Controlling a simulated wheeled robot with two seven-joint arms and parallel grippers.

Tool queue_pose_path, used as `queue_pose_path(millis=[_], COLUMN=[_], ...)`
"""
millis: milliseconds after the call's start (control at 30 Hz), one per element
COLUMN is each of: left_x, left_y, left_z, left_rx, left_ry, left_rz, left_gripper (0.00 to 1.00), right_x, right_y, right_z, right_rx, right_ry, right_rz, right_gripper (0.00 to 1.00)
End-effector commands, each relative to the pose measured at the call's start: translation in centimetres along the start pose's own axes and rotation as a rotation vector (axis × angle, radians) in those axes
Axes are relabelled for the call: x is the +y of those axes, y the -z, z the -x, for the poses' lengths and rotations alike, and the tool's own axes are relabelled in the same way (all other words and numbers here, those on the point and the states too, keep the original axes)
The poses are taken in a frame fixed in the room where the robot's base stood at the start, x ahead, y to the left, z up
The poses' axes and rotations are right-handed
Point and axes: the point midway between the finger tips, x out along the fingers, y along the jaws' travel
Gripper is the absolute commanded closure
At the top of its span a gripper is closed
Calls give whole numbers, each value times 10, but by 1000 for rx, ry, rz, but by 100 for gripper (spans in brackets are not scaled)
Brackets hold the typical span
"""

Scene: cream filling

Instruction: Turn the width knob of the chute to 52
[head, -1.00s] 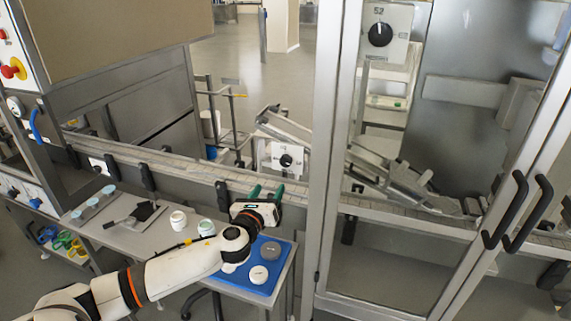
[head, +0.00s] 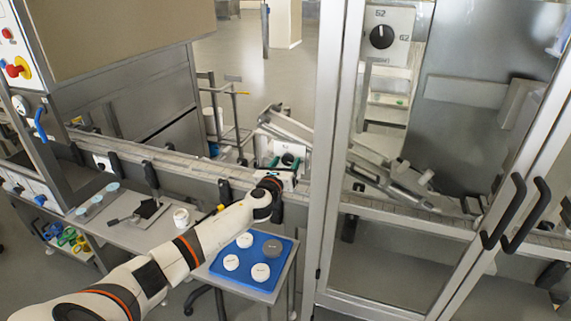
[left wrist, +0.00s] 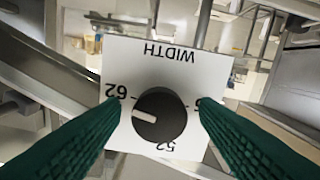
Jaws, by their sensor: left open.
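The width knob (left wrist: 158,115) is black and round on a white plate (left wrist: 175,60), which reads upside down in the left wrist view. Its white pointer line points left, just below the 62 mark; 52 is printed at the bottom of the plate. My left gripper (left wrist: 160,103) is open, its green fingers on either side of the knob with gaps between. In the head view my left gripper (head: 284,164) is in front of the chute knob plate (head: 290,148) and partly hides it. My right gripper is not in view.
A second knob (head: 381,37) with 52 and 62 marks is at upper right. A glass door frame (head: 330,150) stands right of my arm. A blue tray (head: 218,269) with several round white and grey pieces lies below. A conveyor rail (head: 200,170) runs behind the arm.

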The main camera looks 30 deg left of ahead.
Motion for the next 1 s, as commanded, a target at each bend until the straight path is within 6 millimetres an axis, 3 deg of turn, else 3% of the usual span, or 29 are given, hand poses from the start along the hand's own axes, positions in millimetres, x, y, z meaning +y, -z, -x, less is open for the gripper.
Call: queue_pose_path(millis=[200, 500, 767, 1000], left_x=[0, 0, 0, 0], left_y=[0, 0, 0, -1], left_z=[0, 0, 0, 0], left_rx=[0, 0, 0, 1], left_ry=[0, 0, 0, -1], left_rz=[0, 0, 29, 155], left_gripper=[44, 89, 89, 89], right_x=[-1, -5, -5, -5], right_y=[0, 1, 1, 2], right_z=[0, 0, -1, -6], right_rx=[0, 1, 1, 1], right_ry=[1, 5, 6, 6], right_rz=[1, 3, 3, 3], right_gripper=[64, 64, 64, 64])
